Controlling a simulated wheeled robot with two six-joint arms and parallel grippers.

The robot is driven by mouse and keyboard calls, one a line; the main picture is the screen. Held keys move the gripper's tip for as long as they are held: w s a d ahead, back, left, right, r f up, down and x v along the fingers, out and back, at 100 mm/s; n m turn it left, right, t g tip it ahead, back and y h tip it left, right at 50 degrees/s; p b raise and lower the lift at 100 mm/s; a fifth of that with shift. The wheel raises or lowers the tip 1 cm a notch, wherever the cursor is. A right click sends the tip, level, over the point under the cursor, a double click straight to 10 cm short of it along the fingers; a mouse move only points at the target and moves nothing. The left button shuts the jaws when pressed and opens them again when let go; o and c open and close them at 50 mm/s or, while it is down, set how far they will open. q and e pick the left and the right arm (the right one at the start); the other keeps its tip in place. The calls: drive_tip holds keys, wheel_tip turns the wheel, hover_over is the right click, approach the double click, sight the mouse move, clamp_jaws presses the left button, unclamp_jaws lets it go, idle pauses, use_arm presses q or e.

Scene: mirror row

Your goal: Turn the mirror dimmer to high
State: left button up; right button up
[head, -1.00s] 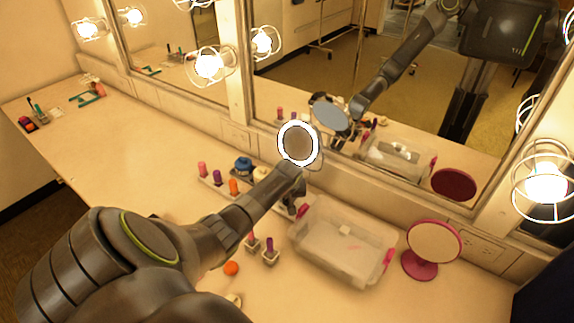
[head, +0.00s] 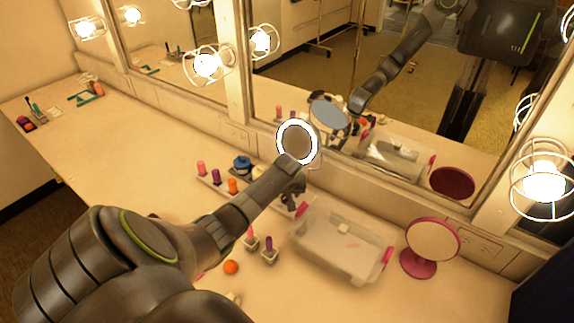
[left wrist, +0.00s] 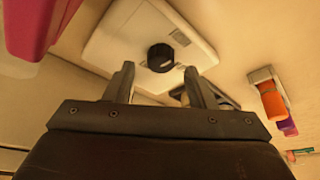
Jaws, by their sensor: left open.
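The dimmer is a black round knob (left wrist: 160,57) on a white plate (left wrist: 120,38) in the left wrist view. My left gripper (left wrist: 160,82) is open, with its two fingers apart on either side below the knob in that view. Nothing is between the fingers, and I see no contact with the knob. In the head view my left gripper (head: 294,190) is near the mirror wall, below a lit ring mirror (head: 297,142). The knob is hidden there behind my arm. My right gripper is not in view.
A clear bin (head: 340,245) with pink handles stands right of the gripper, and a pink round mirror (head: 432,240) beyond it. The counter's left part is mostly clear.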

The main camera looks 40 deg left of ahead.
use_arm(q)
drive_tip(key=v, duration=1.5)
drive_tip(key=shift+s+d, duration=0.15)
